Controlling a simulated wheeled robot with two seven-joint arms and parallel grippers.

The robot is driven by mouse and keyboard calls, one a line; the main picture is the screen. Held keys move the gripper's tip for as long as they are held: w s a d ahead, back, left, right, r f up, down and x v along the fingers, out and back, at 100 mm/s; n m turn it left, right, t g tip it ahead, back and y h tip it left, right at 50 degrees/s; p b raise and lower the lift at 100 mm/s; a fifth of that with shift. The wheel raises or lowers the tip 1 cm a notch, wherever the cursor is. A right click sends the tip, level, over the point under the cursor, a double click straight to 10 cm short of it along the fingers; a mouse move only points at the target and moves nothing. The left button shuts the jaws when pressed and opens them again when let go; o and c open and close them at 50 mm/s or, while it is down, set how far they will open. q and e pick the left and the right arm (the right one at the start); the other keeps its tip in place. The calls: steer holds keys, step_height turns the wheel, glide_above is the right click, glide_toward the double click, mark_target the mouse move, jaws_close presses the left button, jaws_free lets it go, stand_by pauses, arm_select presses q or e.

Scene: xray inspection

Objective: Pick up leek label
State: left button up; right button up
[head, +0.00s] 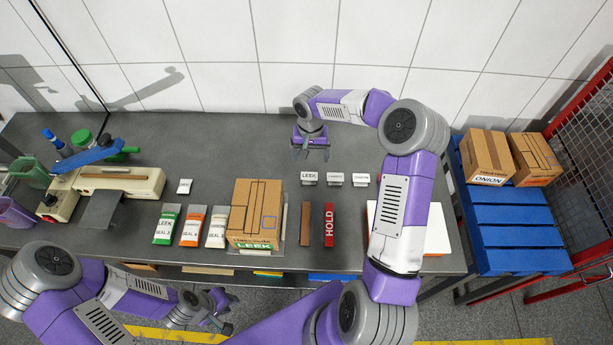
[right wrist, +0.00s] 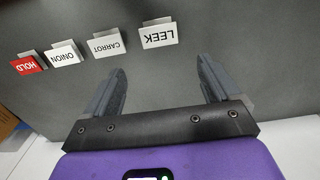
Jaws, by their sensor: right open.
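The leek label (head: 309,177) is a small white card reading LEEK on the grey table. It stands at the left end of a row with the carrot label (head: 335,178) and the onion label (head: 361,179). In the right wrist view the leek label (right wrist: 163,33) lies ahead of the fingers, upside down in the picture. My right gripper (head: 311,155) is open and empty behind the leek label, apart from it; its fingers also show in the right wrist view (right wrist: 160,85). My left gripper (head: 222,315) hangs low in front of the table; its jaws are unclear.
A red HOLD block (head: 329,225) and a brown block (head: 306,223) lie in front of the labels. A cardboard box (head: 255,212) and several seal pouches (head: 191,226) lie to the left. A blue pallet (head: 510,217) with boxes stands at right.

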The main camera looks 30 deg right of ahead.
mark_target(310, 172)
steer(key=shift+s+f, duration=0.3)
steer(key=shift+f, duration=0.55)
steer(key=f, duration=0.4)
steer(key=shift+w+a+f, duration=0.15)
steer(key=shift+w+f, duration=0.1)
steer(key=shift+f, duration=0.3)
steer(key=shift+f+b, duration=0.25)
steer(key=shift+b, duration=0.2)
steer(key=c, duration=1)
